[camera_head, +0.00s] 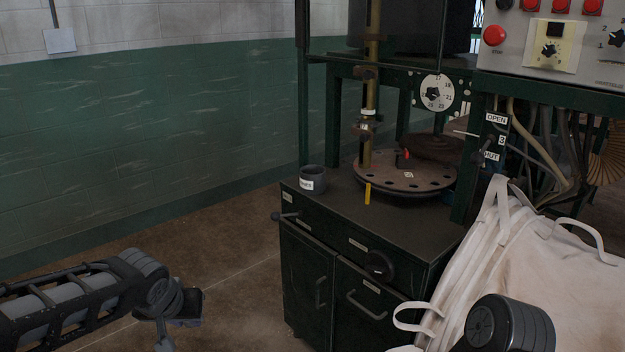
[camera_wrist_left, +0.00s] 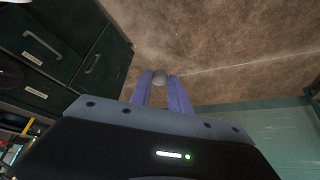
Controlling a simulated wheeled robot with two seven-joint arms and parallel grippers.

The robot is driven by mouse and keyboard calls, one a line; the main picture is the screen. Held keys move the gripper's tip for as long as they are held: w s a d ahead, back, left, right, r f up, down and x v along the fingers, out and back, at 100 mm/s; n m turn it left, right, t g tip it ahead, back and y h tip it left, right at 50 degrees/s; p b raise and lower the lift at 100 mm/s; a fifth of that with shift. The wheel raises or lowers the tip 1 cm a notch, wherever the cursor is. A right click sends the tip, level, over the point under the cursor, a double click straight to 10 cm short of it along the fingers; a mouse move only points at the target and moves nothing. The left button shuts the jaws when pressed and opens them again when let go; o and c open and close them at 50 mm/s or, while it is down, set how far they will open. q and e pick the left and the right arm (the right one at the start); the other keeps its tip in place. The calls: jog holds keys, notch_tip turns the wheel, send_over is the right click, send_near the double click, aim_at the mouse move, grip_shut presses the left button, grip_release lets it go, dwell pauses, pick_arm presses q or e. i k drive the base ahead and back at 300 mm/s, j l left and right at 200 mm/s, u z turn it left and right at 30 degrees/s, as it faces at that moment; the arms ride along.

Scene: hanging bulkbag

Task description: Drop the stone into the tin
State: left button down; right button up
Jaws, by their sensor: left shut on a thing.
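The tin (camera_head: 313,179) is a small dark grey open cup with a white label. It stands upright at the back left corner of the dark green cabinet's top (camera_head: 350,202). My left gripper (camera_head: 190,307) is low at the lower left of the head view, left of the cabinet and well below the tin. In the left wrist view its two bluish fingers are shut on the stone (camera_wrist_left: 159,79), a small round grey lump at the fingertips. The stone cannot be made out in the head view. My right arm shows at the lower right, but its gripper is out of view.
A round perforated metal plate (camera_head: 408,178) with a vertical brass post (camera_head: 371,85) sits right of the tin. A drawer handle (camera_head: 285,216) sticks out from the cabinet's front left. A white bulk bag (camera_head: 545,265) fills the lower right. Floor left of the cabinet is clear.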

aim_at(307, 188)
jog(key=i+l, duration=0.25)
jog(key=i, duration=0.2)
jog(key=i+l, duration=0.2)
jog(key=i, duration=0.2)
